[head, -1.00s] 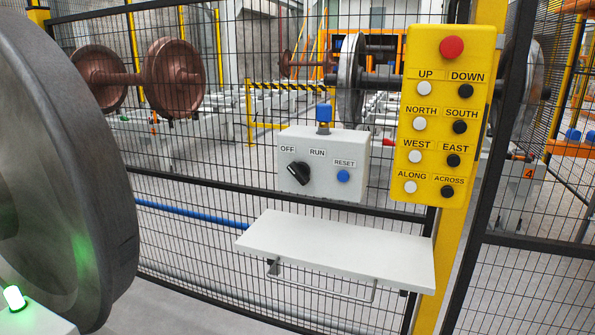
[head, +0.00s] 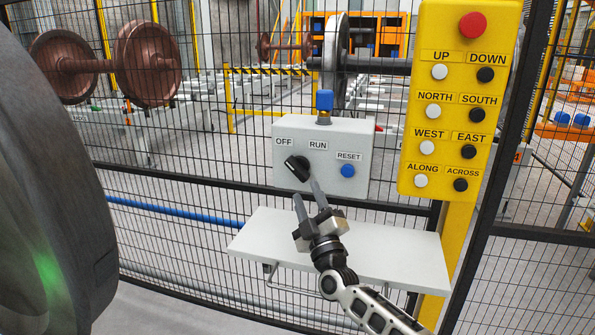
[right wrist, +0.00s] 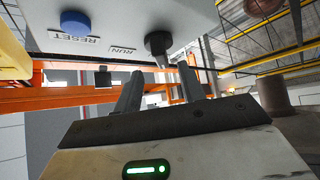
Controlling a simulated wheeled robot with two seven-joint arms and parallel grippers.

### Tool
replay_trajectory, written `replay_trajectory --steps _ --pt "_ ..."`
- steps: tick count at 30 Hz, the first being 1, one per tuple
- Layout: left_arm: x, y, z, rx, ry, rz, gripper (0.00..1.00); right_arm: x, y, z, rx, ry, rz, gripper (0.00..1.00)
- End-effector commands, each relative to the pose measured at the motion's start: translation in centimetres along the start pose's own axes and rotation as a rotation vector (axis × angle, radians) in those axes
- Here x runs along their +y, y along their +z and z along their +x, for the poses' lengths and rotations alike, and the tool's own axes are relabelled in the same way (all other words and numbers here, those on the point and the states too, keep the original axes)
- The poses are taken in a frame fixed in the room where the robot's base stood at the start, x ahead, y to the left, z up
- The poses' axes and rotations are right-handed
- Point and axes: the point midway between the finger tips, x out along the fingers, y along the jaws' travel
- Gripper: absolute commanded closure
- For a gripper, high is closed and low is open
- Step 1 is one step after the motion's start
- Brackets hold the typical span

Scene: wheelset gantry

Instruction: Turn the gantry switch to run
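The gantry switch is a black rotary knob (head: 298,168) on the front of a grey box (head: 350,142) labelled OFF, RUN and RESET. Its pointer tilts toward the upper left, on the OFF side. My right gripper (head: 307,190) is just below and in front of the knob, with its two fingers apart and pointing at the box. In the right wrist view the knob (right wrist: 158,42) shows beyond and between the open fingertips (right wrist: 160,72), with nothing held. My left gripper is not in view.
A blue RESET button (head: 348,170) sits right of the knob. A yellow pendant (head: 450,150) with a red stop button hangs further right. A white shelf (head: 400,250) lies below the box. A mesh fence is behind; a large wheel (head: 50,200) stands at left.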

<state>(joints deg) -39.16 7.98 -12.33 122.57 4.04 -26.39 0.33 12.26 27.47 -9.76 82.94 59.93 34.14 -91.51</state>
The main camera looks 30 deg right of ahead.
Motion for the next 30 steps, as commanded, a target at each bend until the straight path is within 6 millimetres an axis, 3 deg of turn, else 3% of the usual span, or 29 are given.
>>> replay_trajectory --steps 6,12,24,25,28,30 --pt "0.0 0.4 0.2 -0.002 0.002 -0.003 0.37 0.0 0.0 4.6 0.002 0.003 -0.002 0.6" --pt "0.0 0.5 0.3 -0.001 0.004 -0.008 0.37 -0.1 0.0 7.1 0.001 -0.001 0.0 0.6" --pt "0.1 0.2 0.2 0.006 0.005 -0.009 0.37 -0.1 0.0 7.9 0.0 -0.002 0.001 0.6" --pt "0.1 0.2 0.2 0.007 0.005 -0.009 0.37 -0.1 0.0 7.9 0.0 -0.002 0.001 0.63" --pt "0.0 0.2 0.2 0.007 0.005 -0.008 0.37 -0.1 0.0 7.9 0.0 -0.002 0.001 0.91" --pt "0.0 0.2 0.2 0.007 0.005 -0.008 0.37 -0.1 0.0 7.9 0.0 -0.002 0.001 0.92"
